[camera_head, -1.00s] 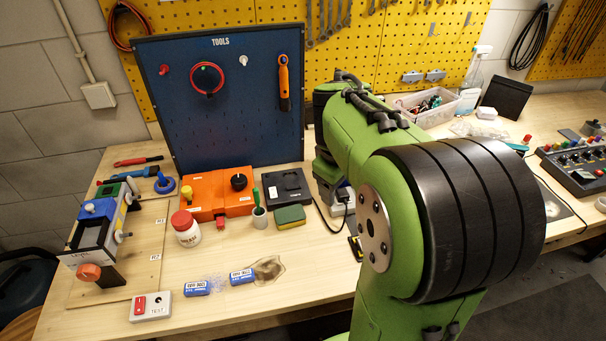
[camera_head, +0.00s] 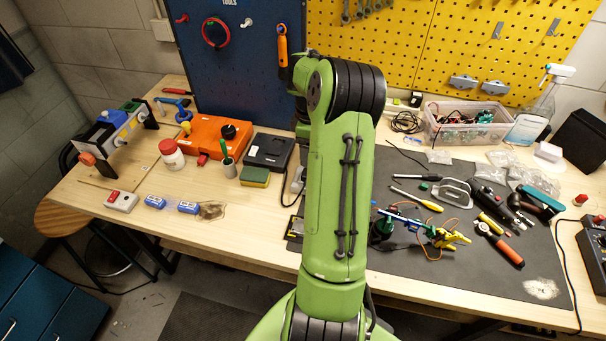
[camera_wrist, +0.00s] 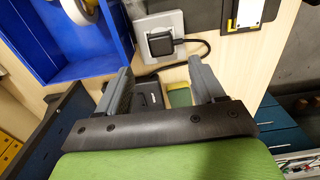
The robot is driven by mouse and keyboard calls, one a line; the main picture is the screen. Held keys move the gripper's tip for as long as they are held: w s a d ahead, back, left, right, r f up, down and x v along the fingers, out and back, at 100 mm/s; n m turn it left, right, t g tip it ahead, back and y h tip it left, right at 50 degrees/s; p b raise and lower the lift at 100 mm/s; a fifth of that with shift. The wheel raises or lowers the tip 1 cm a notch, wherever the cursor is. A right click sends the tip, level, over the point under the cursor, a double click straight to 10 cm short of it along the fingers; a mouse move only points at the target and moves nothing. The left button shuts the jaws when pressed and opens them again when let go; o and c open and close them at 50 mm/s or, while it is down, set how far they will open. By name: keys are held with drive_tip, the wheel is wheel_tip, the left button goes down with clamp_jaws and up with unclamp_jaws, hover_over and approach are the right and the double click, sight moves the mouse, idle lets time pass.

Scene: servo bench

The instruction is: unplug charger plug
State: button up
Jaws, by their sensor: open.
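The black charger plug (camera_wrist: 160,44) sits in a light grey socket box (camera_wrist: 173,22) in the wrist view. Its black cord leaves to the right and loops back beneath the plug. My gripper (camera_wrist: 160,65) is open and empty, with its two grey fingers spread. The plug appears beyond the fingertips, roughly centred between them; I see no contact. In the head view my green arm hides the gripper and the plug; only part of a grey box (camera_head: 297,182) shows at the arm's left edge.
A blue bin (camera_wrist: 113,60) with a tape roll stands left of the socket in the wrist view. A black case (camera_head: 268,151) and a sponge (camera_head: 255,176) lie left of my arm. Tools cover the dark mat (camera_head: 475,275) at right.

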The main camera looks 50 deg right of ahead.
drive_tip(key=shift+w+a, duration=0.15)
drive_tip(key=shift+f+b, duration=0.5)
wheel_tip(320, 180, down, 8)
drive_tip(key=b, duration=0.6)
drive_tip(key=shift+f, duration=0.1)
idle(0.6)
